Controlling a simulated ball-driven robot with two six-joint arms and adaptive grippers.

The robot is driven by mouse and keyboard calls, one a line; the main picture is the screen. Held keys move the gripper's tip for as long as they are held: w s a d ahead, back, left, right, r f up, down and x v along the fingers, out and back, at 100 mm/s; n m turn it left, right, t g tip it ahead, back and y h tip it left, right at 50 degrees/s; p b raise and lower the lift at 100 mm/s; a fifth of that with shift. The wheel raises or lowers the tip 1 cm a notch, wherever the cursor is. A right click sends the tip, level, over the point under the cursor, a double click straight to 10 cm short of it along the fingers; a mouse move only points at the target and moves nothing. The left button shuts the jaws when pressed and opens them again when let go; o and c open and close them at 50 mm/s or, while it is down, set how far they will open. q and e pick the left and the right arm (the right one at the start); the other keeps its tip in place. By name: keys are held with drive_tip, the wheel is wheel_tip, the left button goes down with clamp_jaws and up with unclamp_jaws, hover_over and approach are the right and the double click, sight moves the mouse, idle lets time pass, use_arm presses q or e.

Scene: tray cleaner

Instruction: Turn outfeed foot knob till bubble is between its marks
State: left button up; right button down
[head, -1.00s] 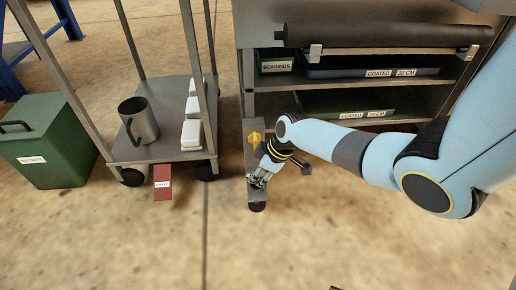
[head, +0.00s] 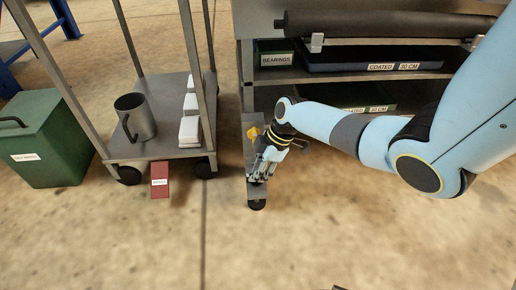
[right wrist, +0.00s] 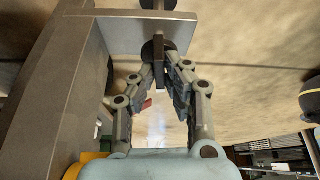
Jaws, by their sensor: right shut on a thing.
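My right gripper (head: 258,178) reaches down beside the grey metal leg of the machine, above its round black foot (head: 256,204). In the right wrist view my right gripper (right wrist: 160,74) has its fingertips closed on a dark upright bar below a round black knob (right wrist: 155,50), under a grey plate. I take this knob to be the outfeed foot knob; its face is partly hidden by the fingers. No bubble or marks can be made out in either view.
The grey machine frame (right wrist: 50,90) runs close along the left in the wrist view. A yellow part (head: 253,133) sits on the leg. A grey cart (head: 165,152) with a mug (head: 137,117) stands left, with a green bin (head: 45,145) beyond.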

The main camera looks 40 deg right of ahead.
drive_tip(key=c, duration=1.4)
unclamp_jaws()
drive_tip(key=v, duration=1.2)
drive_tip(key=shift+o, duration=0.2)
drive_tip(key=shift+s, duration=0.1)
